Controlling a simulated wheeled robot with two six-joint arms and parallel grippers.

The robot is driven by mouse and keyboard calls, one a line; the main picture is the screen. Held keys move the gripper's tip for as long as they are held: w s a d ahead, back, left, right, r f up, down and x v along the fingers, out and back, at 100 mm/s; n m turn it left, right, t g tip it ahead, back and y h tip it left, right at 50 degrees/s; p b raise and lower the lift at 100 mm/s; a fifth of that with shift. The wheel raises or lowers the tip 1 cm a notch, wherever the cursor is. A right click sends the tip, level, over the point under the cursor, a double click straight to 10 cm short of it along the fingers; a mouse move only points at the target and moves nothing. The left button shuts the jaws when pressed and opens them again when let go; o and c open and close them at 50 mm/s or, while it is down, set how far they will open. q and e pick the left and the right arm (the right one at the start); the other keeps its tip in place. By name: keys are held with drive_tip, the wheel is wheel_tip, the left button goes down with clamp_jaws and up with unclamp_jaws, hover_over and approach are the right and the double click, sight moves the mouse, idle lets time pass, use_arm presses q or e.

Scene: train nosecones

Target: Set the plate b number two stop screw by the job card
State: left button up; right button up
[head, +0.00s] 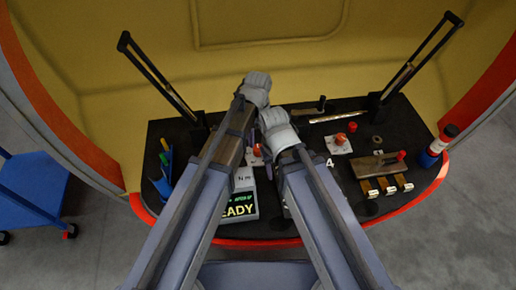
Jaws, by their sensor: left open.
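A pale plate (338,144) with an orange-red knob-like screw lies right of centre on the black bench top. A second orange-red screw (257,151) shows between my arms, partly covered; which of them is plate b's number two I cannot tell. A device with a lit display (238,207), reading "EADY" with "N m" above, stands between my forearms, partly hidden. I cannot make out a job card. My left gripper (258,88) is open over the middle back of the bench, its fingertips unclear. My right gripper (276,126) is just right of and below it; its jaws are hidden.
Green and yellow handled tools (165,151) stand at the left. A brown block (380,165) and small labelled wooden blocks (387,187) lie at the right, near a blue, white and red cylinder (437,147). A blue cart (32,190) stands left.

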sight(258, 150)
use_arm(q)
drive_tip(key=shift+f+b, duration=3.8)
drive_tip(key=shift+f, duration=0.1)
use_arm(e)
drive_tip(key=shift+f, duration=3.9)
drive_tip(key=shift+r, duration=0.1)
use_arm(q)
clamp_jaws()
